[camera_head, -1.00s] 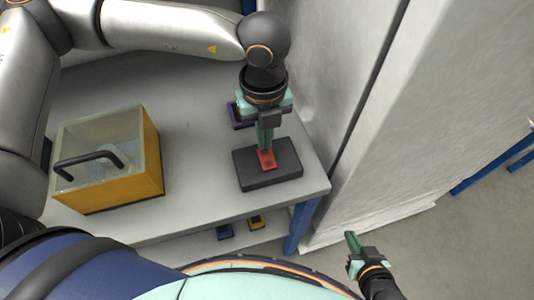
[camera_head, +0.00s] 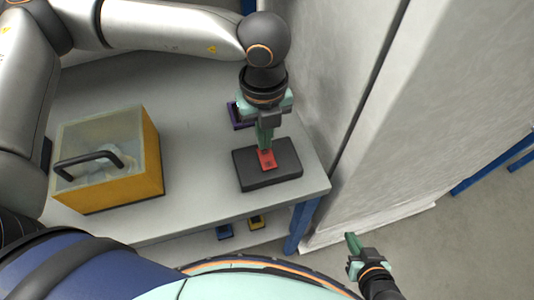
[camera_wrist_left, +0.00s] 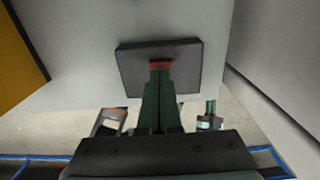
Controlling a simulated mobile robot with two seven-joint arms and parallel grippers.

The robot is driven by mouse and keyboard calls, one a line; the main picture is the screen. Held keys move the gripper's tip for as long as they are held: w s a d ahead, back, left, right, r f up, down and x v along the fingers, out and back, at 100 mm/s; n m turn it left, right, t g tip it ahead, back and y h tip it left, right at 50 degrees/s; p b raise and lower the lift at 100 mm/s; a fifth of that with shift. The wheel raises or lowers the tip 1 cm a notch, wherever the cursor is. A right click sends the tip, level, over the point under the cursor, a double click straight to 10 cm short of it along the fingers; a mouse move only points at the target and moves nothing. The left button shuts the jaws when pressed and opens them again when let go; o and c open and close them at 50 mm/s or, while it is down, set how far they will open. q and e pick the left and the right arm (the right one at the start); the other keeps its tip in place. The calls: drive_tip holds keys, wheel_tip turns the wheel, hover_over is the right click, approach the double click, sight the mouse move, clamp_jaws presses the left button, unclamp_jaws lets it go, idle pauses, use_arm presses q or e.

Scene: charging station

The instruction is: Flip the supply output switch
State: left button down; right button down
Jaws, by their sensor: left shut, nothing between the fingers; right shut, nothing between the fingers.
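A dark box with a red switch (camera_head: 267,159) on its top stands near the front right corner of the grey table. My left gripper (camera_head: 264,147) is shut and points down with its fingertips at the far edge of the red switch. In the left wrist view the shut green fingers (camera_wrist_left: 160,80) reach the red switch (camera_wrist_left: 160,65) on the dark box (camera_wrist_left: 187,62) and cover part of it. Whether they press on it I cannot tell. My right gripper (camera_head: 352,240) is shut and empty, low over the floor to the right of the table.
A yellow box (camera_head: 150,165) with a clear top and black handle stands at the left of the table (camera_head: 195,130). A purple item (camera_head: 237,117) sits behind my left gripper. Blue and yellow items (camera_head: 256,222) lie below the table. A pale wall (camera_head: 420,110) rises at the right.

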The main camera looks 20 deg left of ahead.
use_arm(q)
drive_tip(key=shift+f, duration=0.25)
idle(0.3)
drive_tip(key=shift+f+b, duration=0.35)
drive_tip(key=shift+b, duration=0.25)
